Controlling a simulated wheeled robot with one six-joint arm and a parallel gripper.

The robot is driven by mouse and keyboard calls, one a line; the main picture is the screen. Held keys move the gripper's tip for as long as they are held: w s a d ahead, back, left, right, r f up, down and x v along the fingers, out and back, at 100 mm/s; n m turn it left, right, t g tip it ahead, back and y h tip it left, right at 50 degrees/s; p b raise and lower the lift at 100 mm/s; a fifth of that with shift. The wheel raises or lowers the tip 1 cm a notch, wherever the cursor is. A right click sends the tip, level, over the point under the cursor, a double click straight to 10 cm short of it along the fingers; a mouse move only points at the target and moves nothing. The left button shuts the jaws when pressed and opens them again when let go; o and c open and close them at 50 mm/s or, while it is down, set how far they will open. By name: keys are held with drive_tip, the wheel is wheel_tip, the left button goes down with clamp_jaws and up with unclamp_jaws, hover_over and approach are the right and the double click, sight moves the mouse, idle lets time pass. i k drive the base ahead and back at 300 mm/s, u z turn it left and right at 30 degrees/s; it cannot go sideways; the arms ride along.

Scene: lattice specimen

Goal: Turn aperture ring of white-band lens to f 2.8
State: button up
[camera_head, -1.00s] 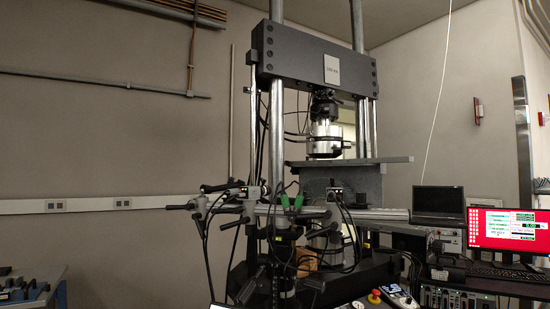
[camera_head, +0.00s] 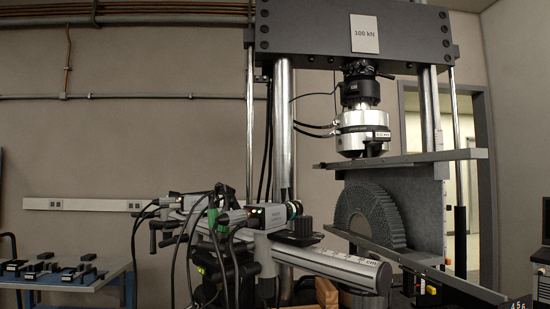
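Two grey cameras sit on a horizontal bar in front of the testing machine. I cannot make out a white band, an aperture ring or f-numbers on either lens at this size. My gripper is not in view.
The testing machine (camera_head: 350,35) stands behind, with a grey half-round lattice specimen (camera_head: 368,215) below its upper plate. The silver camera bar (camera_head: 335,266) reaches toward the front right. Black cables hang around the cameras. A bench (camera_head: 75,280) with small dark parts is at left.

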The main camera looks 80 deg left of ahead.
sight(218, 188)
drive_tip(key=i, duration=0.85)
drive_tip(key=u, duration=2.1)
